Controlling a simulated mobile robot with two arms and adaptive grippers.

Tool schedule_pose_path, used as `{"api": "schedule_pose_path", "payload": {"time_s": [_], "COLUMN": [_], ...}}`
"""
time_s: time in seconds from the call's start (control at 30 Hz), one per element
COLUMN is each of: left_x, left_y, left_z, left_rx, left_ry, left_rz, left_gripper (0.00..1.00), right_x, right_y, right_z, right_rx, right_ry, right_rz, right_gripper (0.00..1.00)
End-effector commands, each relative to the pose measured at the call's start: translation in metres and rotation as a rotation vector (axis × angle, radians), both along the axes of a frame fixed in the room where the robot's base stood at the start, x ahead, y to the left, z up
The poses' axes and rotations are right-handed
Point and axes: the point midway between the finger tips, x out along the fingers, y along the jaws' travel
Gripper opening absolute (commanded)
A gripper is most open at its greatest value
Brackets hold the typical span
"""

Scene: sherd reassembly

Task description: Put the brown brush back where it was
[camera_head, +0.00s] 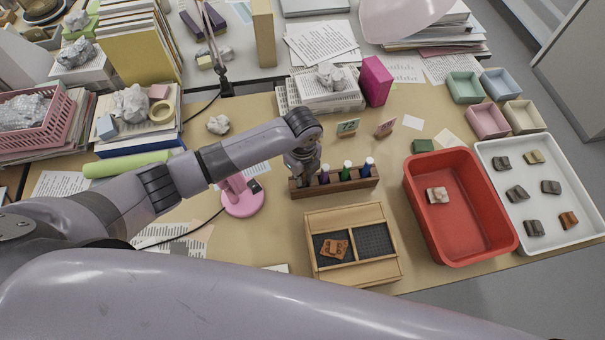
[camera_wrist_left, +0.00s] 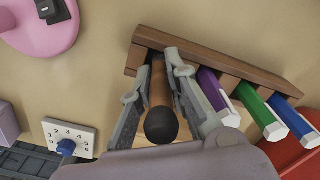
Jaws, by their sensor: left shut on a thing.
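The wooden brush rack (camera_head: 340,186) stands mid-table and holds purple, green and blue brushes upright. My left gripper (camera_head: 303,176) is over the rack's left end. In the left wrist view the gripper (camera_wrist_left: 157,66) is shut on the brown brush (camera_wrist_left: 160,92), which has a round black end facing the camera. The brush's far end meets the left end of the rack (camera_wrist_left: 215,64), beside the purple brush (camera_wrist_left: 215,92). The fingers hide the brush in the head view, and I cannot tell how deep it sits in the rack. My right gripper is not in view.
A pink lamp base (camera_head: 243,199) stands left of the rack. A wooden tray (camera_head: 350,212) with a brown sherd lies in front. A red bin (camera_head: 465,235) and a white tray (camera_head: 590,222) of sherds are to the right. A magenta box (camera_head: 376,81) stands behind.

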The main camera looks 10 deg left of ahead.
Motion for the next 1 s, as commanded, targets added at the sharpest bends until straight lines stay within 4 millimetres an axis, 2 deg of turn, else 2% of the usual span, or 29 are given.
{"api": "schedule_pose_path", "payload": {"time_s": [0.27,0.3,0.57,0.87,1.0], "left_x": [0.0,0.0,0.0,0.0,0.001], "left_y": [0.0,0.0,0.0,0.0,0.001], "left_z": [-0.004,-0.003,-0.003,-0.002,0.007], "left_rx": [0.001,0.001,0.001,0.001,0.0], "left_ry": [0.001,0.001,0.001,0.001,-0.001], "left_rz": [0.001,0.001,0.001,0.001,0.001], "left_gripper": [0.0,0.17,0.35,0.35,0.35], "right_x": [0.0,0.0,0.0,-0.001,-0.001], "right_y": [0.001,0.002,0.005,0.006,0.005], "right_z": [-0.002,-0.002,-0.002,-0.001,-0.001], "right_rx": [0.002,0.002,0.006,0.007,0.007], "right_ry": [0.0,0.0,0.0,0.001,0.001], "right_rz": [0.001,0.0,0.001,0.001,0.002], "right_gripper": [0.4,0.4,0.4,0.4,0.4]}}
